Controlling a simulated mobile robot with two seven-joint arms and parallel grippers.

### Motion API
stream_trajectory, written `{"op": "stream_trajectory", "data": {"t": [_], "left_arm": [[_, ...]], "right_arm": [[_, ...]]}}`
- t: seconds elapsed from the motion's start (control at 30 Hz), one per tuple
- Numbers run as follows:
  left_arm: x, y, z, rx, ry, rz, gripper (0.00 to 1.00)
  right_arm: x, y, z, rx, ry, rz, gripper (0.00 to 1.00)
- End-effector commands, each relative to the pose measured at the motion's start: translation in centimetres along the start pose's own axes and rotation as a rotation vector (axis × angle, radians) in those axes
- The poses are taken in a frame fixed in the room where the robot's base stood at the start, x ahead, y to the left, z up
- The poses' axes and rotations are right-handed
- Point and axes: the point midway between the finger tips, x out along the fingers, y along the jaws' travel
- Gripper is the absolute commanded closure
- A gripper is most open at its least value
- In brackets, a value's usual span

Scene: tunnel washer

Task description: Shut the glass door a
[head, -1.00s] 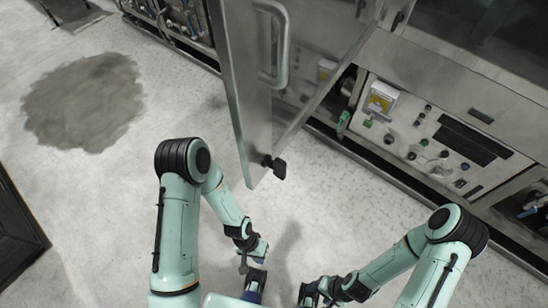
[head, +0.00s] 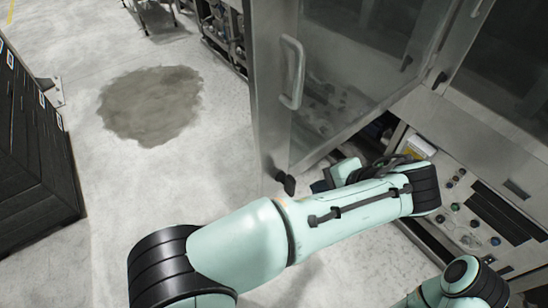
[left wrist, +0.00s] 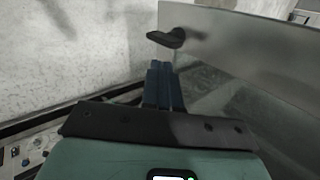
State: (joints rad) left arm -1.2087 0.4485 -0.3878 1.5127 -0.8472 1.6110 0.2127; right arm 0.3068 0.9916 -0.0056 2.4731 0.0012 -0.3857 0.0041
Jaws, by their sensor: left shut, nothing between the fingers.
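The glass door (head: 345,85) stands open, swung out from the washer front. It has a metal frame, a vertical bar handle (head: 291,72) and a black latch (head: 285,183) at its lower free corner. My left arm reaches across below the door, and its gripper (head: 320,186) is partly hidden by my own arm, near the door's lower edge. In the left wrist view, the shut, empty blue fingers (left wrist: 163,86) point toward the door panel (left wrist: 240,60), just below its black latch (left wrist: 168,38). I cannot tell whether they touch it. My right gripper is outside the head view.
A dark stack (head: 35,150) stands at the left. The floor with a damp patch (head: 150,103) is clear between the stack and the door.

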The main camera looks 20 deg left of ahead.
Motion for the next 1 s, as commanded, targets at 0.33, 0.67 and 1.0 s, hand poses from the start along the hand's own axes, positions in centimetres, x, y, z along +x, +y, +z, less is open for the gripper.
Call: {"op": "stream_trajectory", "data": {"t": [0.33, 0.67, 1.0], "left_arm": [[-8.9, -5.2, 5.3, -0.146, 0.006, -0.129, 1.0], [-3.0, -5.8, 5.3, -0.143, 0.001, -0.127, 1.0], [2.2, -8.2, 5.6, -0.146, 0.004, -0.127, 1.0]], "right_arm": [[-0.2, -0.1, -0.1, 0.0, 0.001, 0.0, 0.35], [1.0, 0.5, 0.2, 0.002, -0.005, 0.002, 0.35], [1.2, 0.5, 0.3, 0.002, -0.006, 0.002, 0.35]]}}
